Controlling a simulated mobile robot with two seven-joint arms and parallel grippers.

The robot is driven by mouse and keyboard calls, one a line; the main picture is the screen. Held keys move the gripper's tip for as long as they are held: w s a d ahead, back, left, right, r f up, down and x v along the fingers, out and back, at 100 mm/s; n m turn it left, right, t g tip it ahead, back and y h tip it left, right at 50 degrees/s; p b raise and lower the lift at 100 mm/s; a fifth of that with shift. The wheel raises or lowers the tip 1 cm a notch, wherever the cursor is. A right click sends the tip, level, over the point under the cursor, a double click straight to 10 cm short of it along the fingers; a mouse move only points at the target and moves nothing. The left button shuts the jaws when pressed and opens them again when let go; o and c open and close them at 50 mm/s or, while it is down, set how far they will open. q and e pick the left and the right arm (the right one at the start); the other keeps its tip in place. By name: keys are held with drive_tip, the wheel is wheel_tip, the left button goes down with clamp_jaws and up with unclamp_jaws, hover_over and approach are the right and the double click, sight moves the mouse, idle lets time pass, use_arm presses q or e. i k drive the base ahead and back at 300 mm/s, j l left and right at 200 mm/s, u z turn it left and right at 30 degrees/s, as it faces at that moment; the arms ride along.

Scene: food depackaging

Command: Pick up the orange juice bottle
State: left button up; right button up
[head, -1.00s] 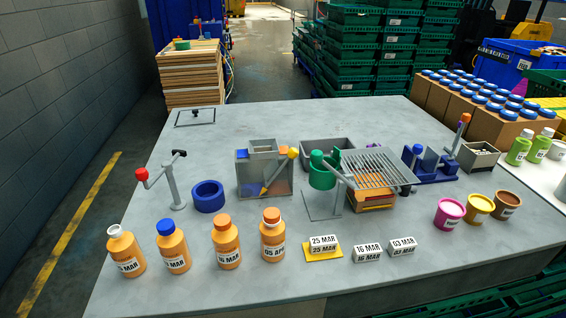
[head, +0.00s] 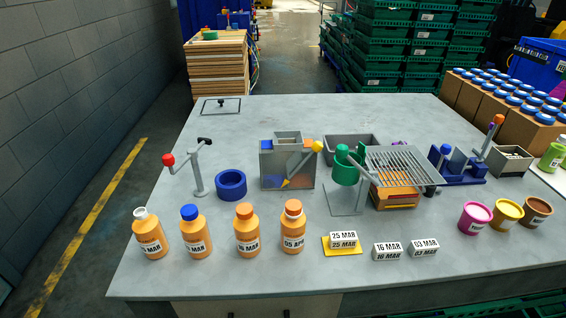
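Several orange juice bottles stand upright in a row at the front left of the grey table in the head view. From left to right they are a white-capped bottle (head: 150,236), a blue-capped bottle (head: 194,234), an orange-capped bottle labelled 16 MAR or similar (head: 247,233), and an orange-capped bottle labelled 05 APR (head: 292,229). The last one's cap has a white band beneath it. Neither of my grippers shows in the head view.
Behind the bottles stand a red-knobbed lever stand (head: 196,170), a blue ring (head: 231,185) and a grey box (head: 287,165). Date blocks (head: 388,251) lie to the right, with small tubs (head: 474,218) beyond. The front left table corner is clear.

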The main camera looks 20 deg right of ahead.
sight(146, 228)
drive_tip(key=i+j, duration=0.1)
drive_tip(key=j, duration=0.2)
drive_tip(key=i+j, duration=0.1)
drive_tip(key=j, duration=0.2)
drive_tip(key=i+j, duration=0.1)
drive_tip(key=j, duration=0.2)
drive_tip(key=i+j+z, duration=0.1)
drive_tip(key=j+z, duration=0.45)
drive_tip(key=z, duration=0.15)
drive_tip(key=j+z, duration=0.3)
drive_tip(key=i+j, duration=0.05)
